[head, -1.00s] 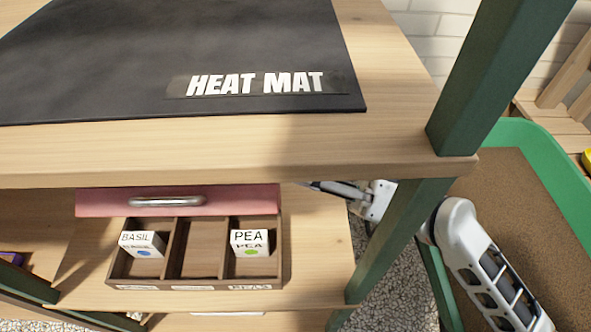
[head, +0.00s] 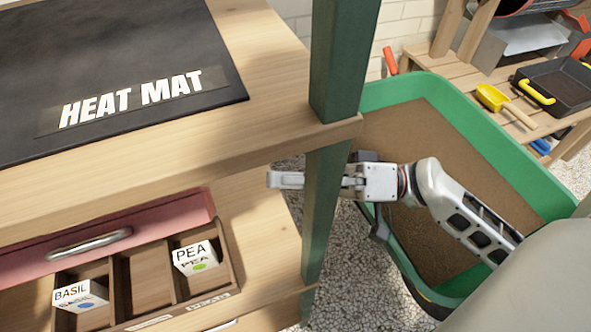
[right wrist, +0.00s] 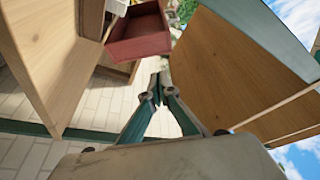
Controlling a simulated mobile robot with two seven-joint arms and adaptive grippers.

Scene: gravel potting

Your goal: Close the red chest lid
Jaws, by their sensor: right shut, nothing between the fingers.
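The red chest is on the lower shelf at the lower left of the head view. Its red lid (head: 120,238), with a metal handle (head: 88,244), stands open behind the brown compartment tray (head: 225,275). The upper shelf hides part of the lid. The tray holds a BASIL packet (head: 80,296) and a PEA packet (head: 194,257). My right gripper (head: 272,180) is shut and empty, to the right of the lid and apart from it. The green post crosses in front of it. Its closed fingertips (right wrist: 157,88) show in the right wrist view, with a red box-like part (right wrist: 138,38) beyond. My left gripper is out of view.
The upper shelf (head: 180,150) carries a black heat mat (head: 110,60) above the chest. A green post (head: 325,215) stands at the shelf corner. A green-rimmed bin (head: 470,110) of brown soil lies right, with a yellow scoop (head: 493,97) and black tray (head: 560,85) beyond.

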